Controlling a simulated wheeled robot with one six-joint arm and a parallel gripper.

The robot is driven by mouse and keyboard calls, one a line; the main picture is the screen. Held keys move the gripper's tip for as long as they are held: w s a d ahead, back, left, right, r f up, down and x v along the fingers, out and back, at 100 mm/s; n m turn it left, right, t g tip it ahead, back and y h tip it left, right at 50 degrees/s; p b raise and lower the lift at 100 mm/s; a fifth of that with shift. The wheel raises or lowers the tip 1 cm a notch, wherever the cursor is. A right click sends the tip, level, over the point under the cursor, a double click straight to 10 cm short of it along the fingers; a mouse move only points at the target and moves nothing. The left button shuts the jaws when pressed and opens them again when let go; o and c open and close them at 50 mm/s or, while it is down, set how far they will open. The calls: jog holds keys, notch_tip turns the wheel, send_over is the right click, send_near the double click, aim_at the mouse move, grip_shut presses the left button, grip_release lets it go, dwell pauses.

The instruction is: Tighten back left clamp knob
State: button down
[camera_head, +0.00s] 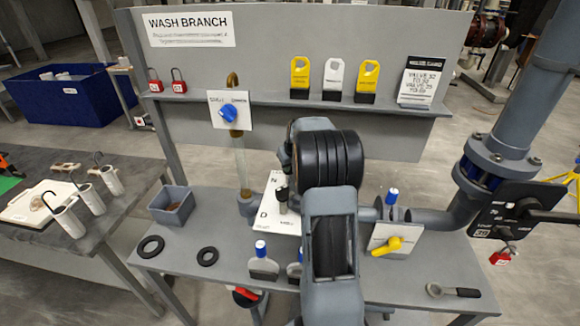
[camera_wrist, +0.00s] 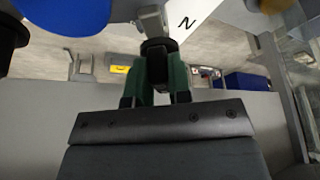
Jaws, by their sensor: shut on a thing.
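In the wrist view my gripper (camera_wrist: 159,88) has its two green-padded fingers closed around a black knob (camera_wrist: 157,47). A pale metal piece shows just beyond the knob, by a white plate marked N. I cannot tell from these views whether this is the back left clamp knob. In the head view my arm covers most of the press area, and my gripper's fingertips are hidden behind it. There a white plate (camera_head: 268,218) with letters shows left of my arm, with a small dark upright part (camera_head: 282,195) at its edge.
A vertical pipe with a blue knob (camera_head: 228,113) stands behind. A large grey pipe (camera_head: 510,120) rises at right.

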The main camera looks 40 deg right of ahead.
jog(key=shift+d+f+n+y+b, duration=0.15)
jog(key=shift+f+n+y+b, duration=0.15)
jog(key=shift+n+b, duration=0.5)
jog(key=shift+r+n, duration=0.3)
jog(key=shift+n, duration=0.1)
jog(key=c, duration=1)
grip_release()
jog(key=shift+c, duration=0.2)
jog(key=shift+r, duration=0.1)
jog(key=b+v, duration=0.2)
jog(key=v, duration=1.1)
jog(key=shift+s+d+r, duration=0.15)
jog(key=shift+s+r, duration=0.1)
